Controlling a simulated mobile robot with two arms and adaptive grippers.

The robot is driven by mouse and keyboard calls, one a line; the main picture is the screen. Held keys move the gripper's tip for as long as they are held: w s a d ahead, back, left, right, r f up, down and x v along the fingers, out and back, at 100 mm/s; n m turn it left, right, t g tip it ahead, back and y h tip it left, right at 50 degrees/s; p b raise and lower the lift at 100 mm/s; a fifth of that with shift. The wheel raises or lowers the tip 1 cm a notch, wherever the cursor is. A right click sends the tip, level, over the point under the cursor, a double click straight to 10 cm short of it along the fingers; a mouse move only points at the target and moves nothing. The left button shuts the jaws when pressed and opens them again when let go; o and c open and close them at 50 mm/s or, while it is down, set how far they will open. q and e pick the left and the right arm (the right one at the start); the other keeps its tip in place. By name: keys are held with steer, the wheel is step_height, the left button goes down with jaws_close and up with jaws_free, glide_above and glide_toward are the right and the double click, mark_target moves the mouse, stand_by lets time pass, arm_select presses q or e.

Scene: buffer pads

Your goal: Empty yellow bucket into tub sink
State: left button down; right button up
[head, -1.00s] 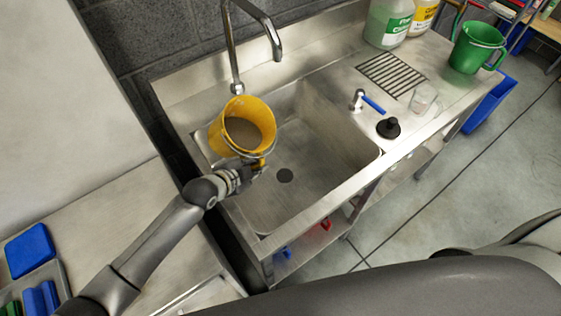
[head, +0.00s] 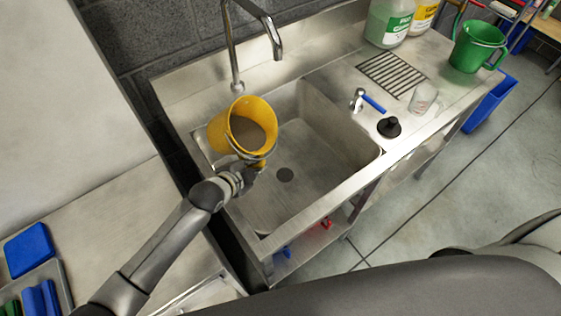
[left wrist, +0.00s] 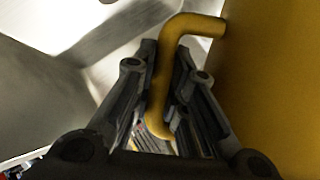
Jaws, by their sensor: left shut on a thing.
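The yellow bucket (head: 221,126) is held over the left part of the tub sink (head: 318,130) in the head view, tilted with its mouth toward the right. Greyish-brown contents show inside it; no stream pours out. My left gripper (head: 254,170) is below the bucket's near side. In the left wrist view the gripper (left wrist: 165,120) is shut on the bucket's yellow handle (left wrist: 163,75), and the bucket wall (left wrist: 275,70) fills the right side. The sink's drain (head: 285,175) is visible and its floor looks bare. My right gripper is not in view.
A tap (head: 275,45) rises behind the sink. On the right of the counter are a blue-handled valve (head: 372,103), a black stopper (head: 389,127), a clear cup (head: 423,98), a drain grate (head: 393,73), bottles (head: 389,22) and a green bucket (head: 477,46).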

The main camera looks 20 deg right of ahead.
arm_select(q)
steer(key=shift+w+a+f+m+t+y+b, duration=0.15)
steer(key=shift+w+f+m+t+y+b, duration=0.2)
steer(key=shift+b, duration=0.2)
stand_by(0.4)
steer(key=shift+w+a+r+m+t+y+b, duration=0.1)
steer(key=shift+a+r+m+t+y+b, duration=0.25)
steer(key=shift+r+m+t+b, duration=0.15)
stand_by(0.9)
steer(key=shift+w+a+f+m+t+y+b, duration=0.2)
steer(key=shift+f+m+t+y+b, duration=0.15)
steer(key=shift+f+t, duration=0.2)
stand_by(0.8)
